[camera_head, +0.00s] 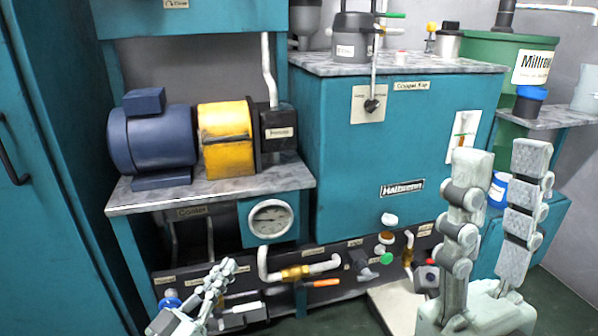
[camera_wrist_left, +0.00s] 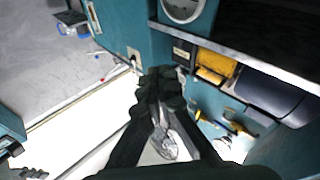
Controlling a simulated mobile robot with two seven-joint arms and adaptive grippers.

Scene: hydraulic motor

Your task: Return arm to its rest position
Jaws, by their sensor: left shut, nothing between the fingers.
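My left gripper (camera_head: 222,272) is low in the head view, in front of the lower pipe panel, left of the brass fitting. Its pale fingers are together with nothing visible between them. In the left wrist view the dark fingers of this gripper (camera_wrist_left: 161,82) meet at their tips. My right gripper (camera_head: 502,165) stands large at the right of the head view, fingers pointing up and apart, with nothing between them. It is in front of the teal tank cabinet (camera_head: 345,190).
A blue motor (camera_head: 150,140) and yellow coupling (camera_head: 225,140) sit on a bench. Below are a gauge (camera_head: 270,219), a brass fitting (camera_head: 295,272) and an orange-handled valve (camera_head: 325,283). A green barrel (camera_head: 485,55) stands at the back right. A teal locker (camera_head: 60,160) flanks the left.

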